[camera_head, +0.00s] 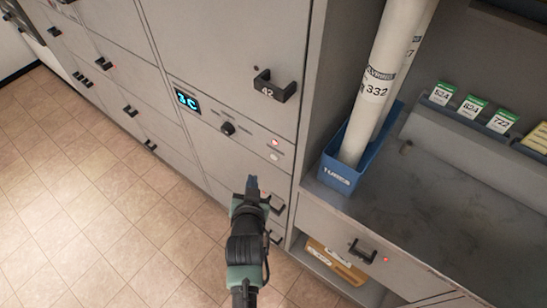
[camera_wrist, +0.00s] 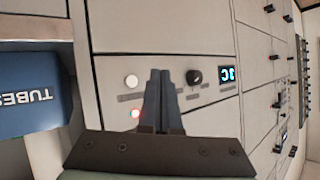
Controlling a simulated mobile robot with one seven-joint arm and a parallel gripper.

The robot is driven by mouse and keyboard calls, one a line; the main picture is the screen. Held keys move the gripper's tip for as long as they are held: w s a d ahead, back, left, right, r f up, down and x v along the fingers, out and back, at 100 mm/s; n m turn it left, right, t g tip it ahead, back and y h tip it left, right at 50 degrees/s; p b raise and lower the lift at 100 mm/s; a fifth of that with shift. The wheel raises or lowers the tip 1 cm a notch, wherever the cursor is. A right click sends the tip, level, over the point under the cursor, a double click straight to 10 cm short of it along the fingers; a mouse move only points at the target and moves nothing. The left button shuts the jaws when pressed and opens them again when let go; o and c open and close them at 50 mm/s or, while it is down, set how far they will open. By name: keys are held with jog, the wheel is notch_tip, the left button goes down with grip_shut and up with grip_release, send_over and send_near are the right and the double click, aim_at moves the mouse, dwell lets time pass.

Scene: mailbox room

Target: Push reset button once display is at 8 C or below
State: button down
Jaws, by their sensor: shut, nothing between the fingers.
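The blue-lit display (camera_head: 187,101) on the grey locker front appears to read 3 C; it also shows, upside down, in the wrist view (camera_wrist: 227,75). To its right are a black knob (camera_head: 228,128), a glowing red light (camera_head: 275,142) and a pale round button (camera_head: 274,156) below the light. In the wrist view the pale button (camera_wrist: 131,81) and the red light (camera_wrist: 135,113) sit just left of my fingertips. Labels there are too small to read. My gripper (camera_head: 252,183) is shut and empty, below the pale button in the head view. I cannot tell whether it touches the panel.
A door handle marked 42 (camera_head: 273,87) sticks out above the panel. A blue TUBES bin (camera_head: 338,176) with long white tubes stands on the grey counter (camera_head: 430,205) at right. A drawer handle (camera_head: 362,251) juts out below it. The tiled floor at left is clear.

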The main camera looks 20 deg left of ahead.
jog(key=shift+w+d+b, duration=0.35)
jog(key=shift+w, duration=0.55)
jog(key=shift+w+d+b, duration=0.3)
jog(key=shift+w, duration=0.55)
jog(key=shift+w+d+b, duration=0.35)
jog(key=shift+w, duration=0.55)
jog(key=shift+w, duration=0.15)
jog(key=shift+w+d, duration=0.15)
jog(key=shift+w, duration=0.05)
jog(key=shift+w+d+b, duration=0.15)
jog(key=shift+w+b, duration=0.25)
dwell(0.5)
jog(key=shift+s, duration=0.1)
jog(key=shift+s+a+p, duration=0.3)
jog(key=shift+s+p, duration=0.25)
jog(key=shift+s, duration=0.15)
jog(key=s, duration=0.1)
jog(key=s+a+p, duration=0.1)
jog(key=s, duration=0.1)
jog(key=s+p, duration=0.1)
jog(key=shift+s+a, duration=0.35)
jog(key=shift+a, duration=0.05)
